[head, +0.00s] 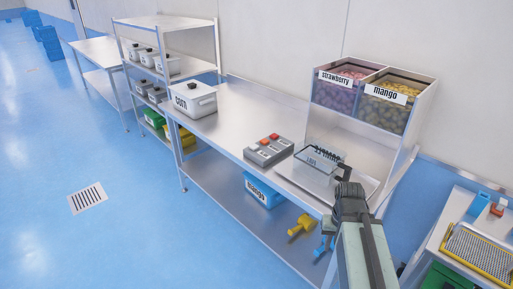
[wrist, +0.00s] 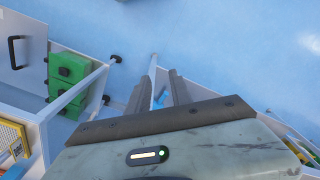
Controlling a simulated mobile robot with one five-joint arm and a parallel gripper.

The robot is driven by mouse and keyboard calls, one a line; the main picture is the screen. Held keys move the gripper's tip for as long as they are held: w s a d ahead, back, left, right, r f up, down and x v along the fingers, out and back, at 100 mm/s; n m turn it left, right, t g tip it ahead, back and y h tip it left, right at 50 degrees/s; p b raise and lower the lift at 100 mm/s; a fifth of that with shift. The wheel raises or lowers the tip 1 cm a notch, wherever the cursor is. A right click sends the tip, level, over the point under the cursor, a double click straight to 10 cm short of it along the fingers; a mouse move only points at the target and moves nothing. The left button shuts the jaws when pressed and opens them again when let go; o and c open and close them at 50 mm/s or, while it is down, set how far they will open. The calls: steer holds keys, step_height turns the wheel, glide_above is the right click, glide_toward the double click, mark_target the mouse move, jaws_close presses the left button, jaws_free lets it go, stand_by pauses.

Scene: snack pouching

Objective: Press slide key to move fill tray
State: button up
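A grey key panel (head: 268,151) with red and grey keys sits on the steel table, left of my gripper. The key labels are too small to read, so I cannot tell which is the slide key. A shallow metal tray (head: 320,160) with dark markings lies on the table below the strawberry and mango bins; it appears to be the fill tray. My gripper (head: 343,172) is at the tray's right side, near the table's front edge, and partly covers it. In the wrist view my gripper (wrist: 162,78) has its two fingers apart with nothing between them. The panel cannot be made out there.
Clear-fronted strawberry (head: 342,87) and mango (head: 390,99) bins stand behind the tray. A white corn container (head: 193,99) is on the table's left. A blue mango box (head: 263,190) and a yellow tool (head: 301,226) are on the lower shelf. The table between corn container and panel is clear.

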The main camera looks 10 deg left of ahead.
stand_by(0.3)
jaws_close()
stand_by(1.6)
